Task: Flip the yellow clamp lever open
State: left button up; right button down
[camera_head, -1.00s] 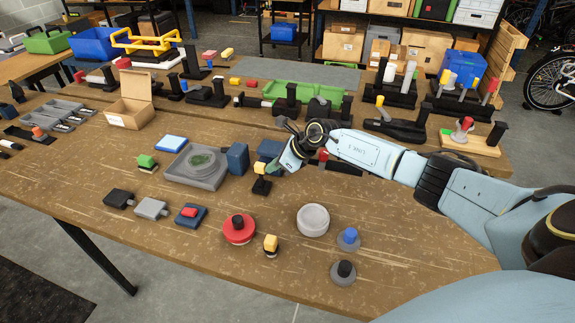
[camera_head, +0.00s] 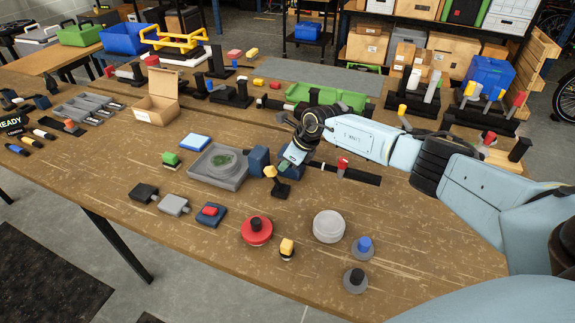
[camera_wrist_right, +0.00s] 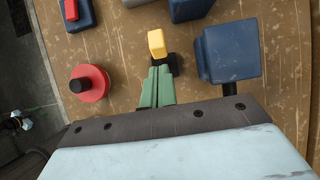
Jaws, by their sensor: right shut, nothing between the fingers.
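The yellow clamp lever (camera_head: 270,171) stands on a small black base (camera_head: 281,190) on the wooden bench, its yellow top leaning a little left of the base. My right gripper (camera_head: 287,161) reaches in from the right, just beside and behind it. In the right wrist view the yellow lever (camera_wrist_right: 157,43) lies straight ahead of the green fingertips (camera_wrist_right: 156,72) of my right gripper, which are closed together with nothing between them. The fingertips are at or very near the lever; contact cannot be told. My left gripper is out of view.
A navy block (camera_head: 259,160) stands close behind the lever, beside a grey tray (camera_head: 218,166). A red round piece (camera_head: 257,231), a yellow-topped piece (camera_head: 287,247) and a white disc (camera_head: 328,226) stand nearer the front edge.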

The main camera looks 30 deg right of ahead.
dwell(0.3)
jog(key=v, duration=1.3)
jog(key=shift+p, duration=0.4)
jog(key=shift+s+d, duration=0.1)
jog(key=shift+s, duration=0.05)
